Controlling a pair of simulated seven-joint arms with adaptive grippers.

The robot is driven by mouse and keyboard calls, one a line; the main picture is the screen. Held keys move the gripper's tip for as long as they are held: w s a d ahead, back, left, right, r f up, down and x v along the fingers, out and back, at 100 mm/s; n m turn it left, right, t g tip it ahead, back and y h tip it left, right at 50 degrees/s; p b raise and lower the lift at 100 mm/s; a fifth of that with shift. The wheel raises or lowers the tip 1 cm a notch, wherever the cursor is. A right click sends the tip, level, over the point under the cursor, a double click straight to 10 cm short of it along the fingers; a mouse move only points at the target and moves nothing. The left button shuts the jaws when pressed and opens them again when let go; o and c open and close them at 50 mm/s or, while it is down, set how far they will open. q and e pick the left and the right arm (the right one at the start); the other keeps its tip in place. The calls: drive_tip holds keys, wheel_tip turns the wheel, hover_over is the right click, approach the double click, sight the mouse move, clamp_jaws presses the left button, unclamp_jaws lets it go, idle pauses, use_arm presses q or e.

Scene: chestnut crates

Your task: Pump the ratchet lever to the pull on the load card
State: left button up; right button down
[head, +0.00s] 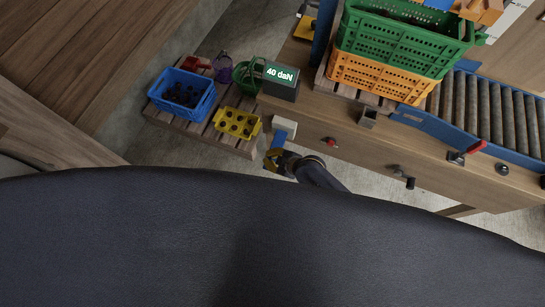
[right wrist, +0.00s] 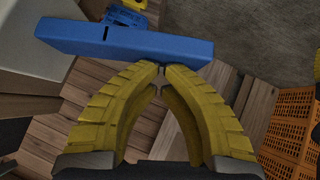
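The load card (head: 281,75) is a dark box-like sign with a green face reading "40 daN", at the table's left end. My right gripper (head: 272,160) is low beside the table front, just below a pale block with a blue part (head: 281,137). In the right wrist view its yellow fingers (right wrist: 164,70) come together at the tips with nothing seen between them. A blue bar (right wrist: 120,42) lies across the view at the fingertips; I cannot tell whether they touch or whether it is the ratchet lever. My left gripper is not seen.
A green crate (head: 399,36) stands on an orange crate (head: 383,79) on the table. A roller conveyor (head: 490,108) with a red handle (head: 476,147) is at right. A low pallet (head: 190,121) holds a blue crate (head: 197,113) and a yellow crate (head: 219,126) with bottles.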

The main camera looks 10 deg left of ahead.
sight(270, 157)
idle(0.3)
drive_tip(key=r, duration=0.1)
drive_tip(key=s+r, duration=0.1)
drive_tip(key=r, duration=0.1)
drive_tip(key=shift+r, duration=0.3)
drive_tip(key=v, duration=1)
drive_tip(key=shift+w+r, duration=0.15)
